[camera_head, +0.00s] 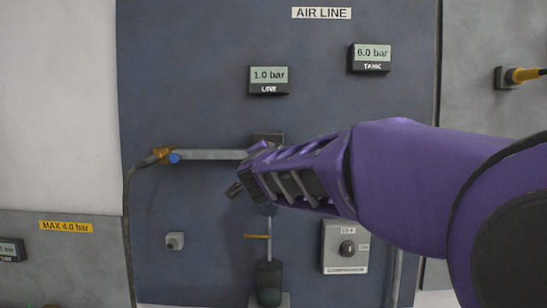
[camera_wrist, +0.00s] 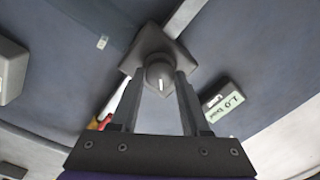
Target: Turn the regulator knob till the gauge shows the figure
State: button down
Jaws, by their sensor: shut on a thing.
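The regulator is a dark grey block with a round knob (camera_wrist: 159,73) that has a pale mark on its face. My gripper (camera_wrist: 161,84) has its two fingers on either side of the knob, shut on it. In the head view my gripper and purple arm come in from the right and hide the knob. Only the top of the regulator block (camera_head: 268,138) shows there. The LINE gauge (camera_head: 269,79) reads 1.0 bar; it also shows in the wrist view (camera_wrist: 222,101). The TANK gauge (camera_head: 370,57) reads 6.0 bar.
A yellow label (camera_head: 66,227) reads "MAX 4.0 bar". A grey pipe (camera_head: 208,154) with a brass and blue fitting (camera_head: 165,155) runs left of the regulator. A switch box (camera_head: 346,246) sits below my arm. The blue panel (camera_head: 190,50) is bare at upper left.

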jog(key=shift+r+m, duration=0.1)
jog(key=shift+m, duration=0.2)
jog(key=shift+c, duration=1.9)
grip_release()
jog(key=shift+s, duration=0.1)
